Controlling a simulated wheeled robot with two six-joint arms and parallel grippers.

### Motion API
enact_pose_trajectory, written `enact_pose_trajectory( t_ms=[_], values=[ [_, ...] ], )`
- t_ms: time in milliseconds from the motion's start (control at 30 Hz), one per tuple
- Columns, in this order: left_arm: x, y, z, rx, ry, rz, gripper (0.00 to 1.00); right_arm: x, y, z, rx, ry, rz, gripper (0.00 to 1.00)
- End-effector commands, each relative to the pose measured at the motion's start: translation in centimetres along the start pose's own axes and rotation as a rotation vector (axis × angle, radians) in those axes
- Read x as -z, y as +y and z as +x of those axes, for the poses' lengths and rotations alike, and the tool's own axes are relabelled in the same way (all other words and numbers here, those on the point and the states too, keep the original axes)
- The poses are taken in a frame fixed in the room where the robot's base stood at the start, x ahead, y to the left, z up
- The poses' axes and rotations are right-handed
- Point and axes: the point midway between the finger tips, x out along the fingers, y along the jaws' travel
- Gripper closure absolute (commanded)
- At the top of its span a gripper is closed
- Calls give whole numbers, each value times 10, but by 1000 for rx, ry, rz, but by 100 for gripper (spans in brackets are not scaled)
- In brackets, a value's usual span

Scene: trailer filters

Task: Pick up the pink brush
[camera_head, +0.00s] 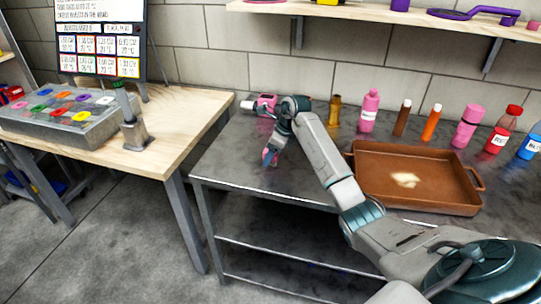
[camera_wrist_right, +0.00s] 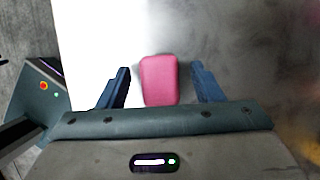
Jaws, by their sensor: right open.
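A pink block-like thing, seemingly the pink brush (camera_wrist_right: 160,80), lies between the two blue fingers of my right gripper (camera_wrist_right: 160,68) in the right wrist view. The fingers are open, with a gap on each side of it. My left gripper is not in view.
A brown tray (camera_head: 362,190) stands right of my arm on the metal table. A pink device (camera_head: 266,101), a pink bottle (camera_head: 369,112) and several other bottles line the back by the wall. A wooden table (camera_head: 165,145) with a grey paint box (camera_head: 60,128) stands left.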

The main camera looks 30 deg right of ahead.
Motion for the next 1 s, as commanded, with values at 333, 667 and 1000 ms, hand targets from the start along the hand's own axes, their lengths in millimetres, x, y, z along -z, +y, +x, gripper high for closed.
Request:
enact_pose_trajectory(
  t_ms=[333, 667, 1000],
  values=[
    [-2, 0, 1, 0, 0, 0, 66, 0, 0, 4, 1, 0, 0, 54],
    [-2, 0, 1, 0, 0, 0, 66, 0, 0, 3, 1, -1, 0, 88],
    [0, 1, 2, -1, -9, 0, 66, -5, -1, -7, 3, -2, -2, 88]
  ],
)
